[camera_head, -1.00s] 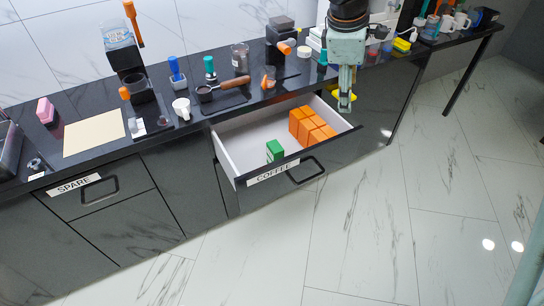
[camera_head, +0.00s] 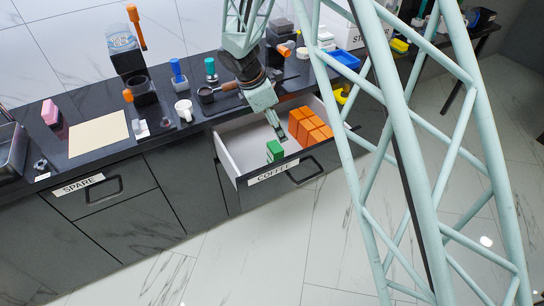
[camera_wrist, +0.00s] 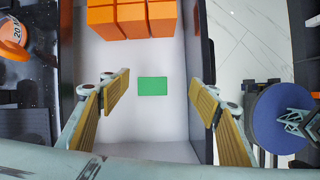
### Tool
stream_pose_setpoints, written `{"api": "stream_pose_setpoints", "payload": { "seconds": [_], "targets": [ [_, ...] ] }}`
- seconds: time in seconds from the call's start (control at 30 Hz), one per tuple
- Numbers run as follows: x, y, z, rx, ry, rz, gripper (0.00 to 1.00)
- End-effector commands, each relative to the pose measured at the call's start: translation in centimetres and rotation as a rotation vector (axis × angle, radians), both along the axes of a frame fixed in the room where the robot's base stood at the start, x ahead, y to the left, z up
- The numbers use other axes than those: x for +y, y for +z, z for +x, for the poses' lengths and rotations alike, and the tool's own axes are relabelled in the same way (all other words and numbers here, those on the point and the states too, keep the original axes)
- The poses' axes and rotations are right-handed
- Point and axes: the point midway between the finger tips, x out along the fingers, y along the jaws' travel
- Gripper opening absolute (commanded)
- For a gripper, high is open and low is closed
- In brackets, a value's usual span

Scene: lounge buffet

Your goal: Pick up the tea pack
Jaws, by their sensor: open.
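The likely tea pack is a small green box (camera_head: 274,150) standing in the open drawer labelled COFFEE (camera_head: 228,153), near its front. In the wrist view the green box (camera_wrist: 152,86) lies between the two fingers and some way below them, untouched. My gripper (camera_head: 281,133) is over the drawer, just behind and above the green box in the head view. In the wrist view my gripper (camera_wrist: 160,98) is open and empty, with its two padded fingers wide apart.
Several orange boxes (camera_head: 309,126) stand together in the drawer's right part, also in the wrist view (camera_wrist: 131,18). The drawer's front wall (camera_wrist: 199,80) is close to the right finger. A portafilter (camera_head: 215,91) and white cup (camera_head: 184,110) stand on the counter. The drawer's left part is clear.

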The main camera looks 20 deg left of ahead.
Motion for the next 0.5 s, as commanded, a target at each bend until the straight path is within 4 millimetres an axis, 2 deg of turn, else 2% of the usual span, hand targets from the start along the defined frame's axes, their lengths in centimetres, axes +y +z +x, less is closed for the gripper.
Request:
{"api": "stream_pose_setpoints", "payload": {
  "seconds": [0.2,0.5],
  "targets": [
    [2.7,-3.4,-1.0,0.022,0.088,-0.047,0.57],
    [3.7,-5.0,-1.5,0.032,0.129,-0.070,0.57]
  ]
}}
